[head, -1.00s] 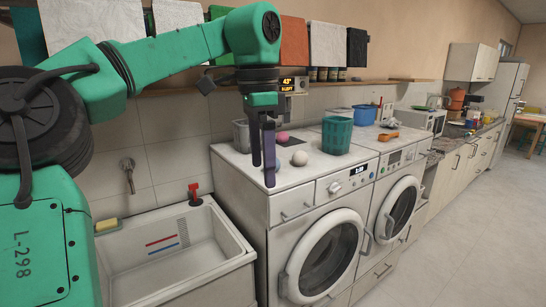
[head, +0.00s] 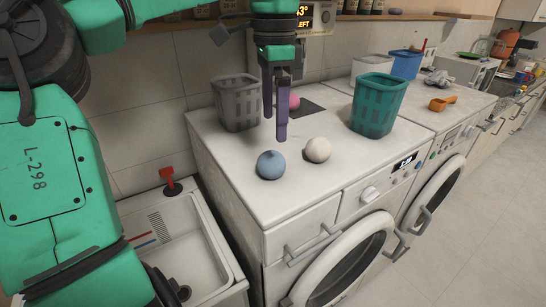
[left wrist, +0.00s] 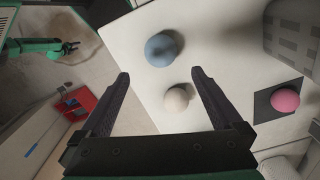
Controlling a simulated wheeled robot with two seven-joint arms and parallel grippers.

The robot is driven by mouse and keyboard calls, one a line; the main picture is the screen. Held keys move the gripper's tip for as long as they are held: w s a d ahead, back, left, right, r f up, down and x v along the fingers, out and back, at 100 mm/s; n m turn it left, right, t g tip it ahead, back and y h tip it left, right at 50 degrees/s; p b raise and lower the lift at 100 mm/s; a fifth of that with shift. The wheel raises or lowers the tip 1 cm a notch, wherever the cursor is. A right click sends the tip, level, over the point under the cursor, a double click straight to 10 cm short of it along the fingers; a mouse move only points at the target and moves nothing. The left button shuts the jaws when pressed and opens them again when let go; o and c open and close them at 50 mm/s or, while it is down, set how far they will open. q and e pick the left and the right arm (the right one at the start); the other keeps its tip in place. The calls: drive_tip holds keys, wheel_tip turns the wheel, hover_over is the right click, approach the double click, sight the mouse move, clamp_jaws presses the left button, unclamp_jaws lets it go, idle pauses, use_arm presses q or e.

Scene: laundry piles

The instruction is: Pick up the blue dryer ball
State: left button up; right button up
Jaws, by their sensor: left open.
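The blue dryer ball (head: 271,164) sits on the white top of the left machine, near its front left part. A cream ball (head: 318,150) lies just right of it, and a pink ball (head: 293,102) is farther back, partly behind my gripper. My left gripper (head: 275,130) is open and empty, pointing down above the machine top, behind the blue ball in the head view. In the left wrist view the blue ball (left wrist: 162,49) lies beyond the fingertips, and the cream ball (left wrist: 177,98) shows between the fingers (left wrist: 160,78).
A grey basket (head: 238,103) stands behind on the left and a teal basket (head: 377,105) on the right. The pink ball (left wrist: 285,99) rests on a dark square patch.

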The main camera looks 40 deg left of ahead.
sight(272, 153)
use_arm(q)
drive_tip(key=f, duration=0.1)
drive_tip(key=s+f, duration=0.1)
drive_tip(key=f, duration=0.1)
drive_tip(key=shift+s+d+f+p, duration=0.15)
drive_tip(key=shift+d+p, duration=0.25)
drive_tip(key=f, duration=0.1)
drive_tip(key=w+a+f+p, duration=0.1)
drive_tip(key=f, duration=0.1)
drive_tip(key=shift+w+a, duration=0.1)
drive_tip(key=shift+a, duration=0.05)
wheel_tip(272, 153, down, 3)
drive_tip(key=shift+w+a+f+p, duration=0.1)
drive_tip(key=shift+p, duration=0.7)
drive_tip(key=shift+f, duration=0.3)
drive_tip(key=shift+s+d, duration=0.2)
drive_tip(key=shift+s, duration=0.1)
drive_tip(key=shift+w+a+f, duration=0.1)
drive_tip(key=c, duration=1.3)
drive_tip(key=shift+c, duration=0.2)
use_arm(e)
drive_tip(key=r, duration=0.1)
drive_tip(key=s+r, duration=0.1)
drive_tip(key=r, duration=0.1)
drive_tip(key=shift+r, duration=0.2)
